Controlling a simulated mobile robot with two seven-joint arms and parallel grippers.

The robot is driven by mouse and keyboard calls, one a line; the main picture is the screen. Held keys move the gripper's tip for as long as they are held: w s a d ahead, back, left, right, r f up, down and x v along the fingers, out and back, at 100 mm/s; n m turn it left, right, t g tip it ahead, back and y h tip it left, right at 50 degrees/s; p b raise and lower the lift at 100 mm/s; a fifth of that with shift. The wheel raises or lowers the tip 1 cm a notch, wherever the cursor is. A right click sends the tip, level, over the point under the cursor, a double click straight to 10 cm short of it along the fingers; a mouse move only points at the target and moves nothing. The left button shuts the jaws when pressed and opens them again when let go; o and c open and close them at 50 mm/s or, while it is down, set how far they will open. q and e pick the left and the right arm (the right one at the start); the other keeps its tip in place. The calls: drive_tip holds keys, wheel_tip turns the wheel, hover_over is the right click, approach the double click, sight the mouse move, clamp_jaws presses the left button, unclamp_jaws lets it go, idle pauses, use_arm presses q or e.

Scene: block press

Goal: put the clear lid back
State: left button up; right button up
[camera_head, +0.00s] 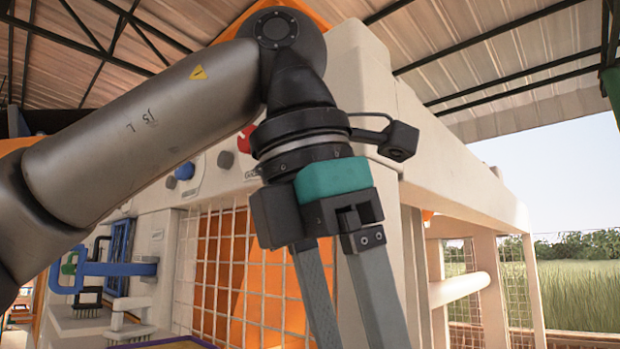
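My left gripper (356,335) hangs down in the middle of the head view, in front of the press. Its two grey fingers stand a little apart where they show. Their tips run out of the bottom of the picture, so I cannot tell whether anything is between them. I cannot make out a clear lid in this view. My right gripper is not in view.
The cream press (455,180) fills the middle and right, with an orange panel behind a wire mesh (222,270). Blue-handled tools and brushes (118,268) are at the lower left. A red knob (246,139) is behind my arm. Open field lies right.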

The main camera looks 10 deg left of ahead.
use_arm(q)
drive_tip(key=p+v, duration=0.4)
drive_tip(key=v, duration=1)
drive_tip(key=shift+r, duration=0.4)
